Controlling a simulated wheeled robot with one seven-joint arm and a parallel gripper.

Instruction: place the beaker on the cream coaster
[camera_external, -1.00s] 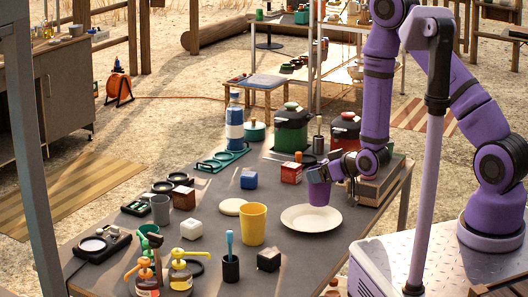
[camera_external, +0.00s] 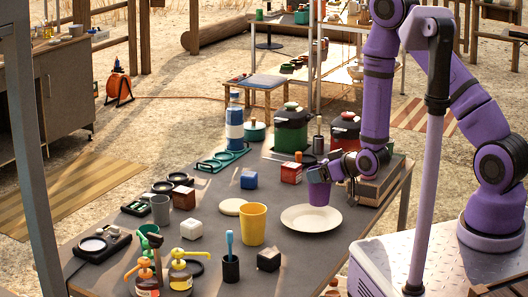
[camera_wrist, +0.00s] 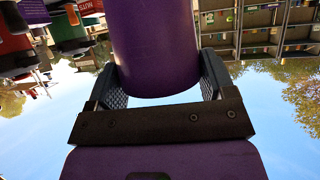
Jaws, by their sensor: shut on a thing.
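A purple beaker (camera_external: 319,194) is held by my gripper (camera_external: 322,176) at the right part of the table. In the external view its bottom overlaps the far rim of the white plate; the exact gap below it is hard to tell. In the wrist view the purple beaker (camera_wrist: 153,48) sits between both fingers of my gripper (camera_wrist: 160,82), which are shut on it.

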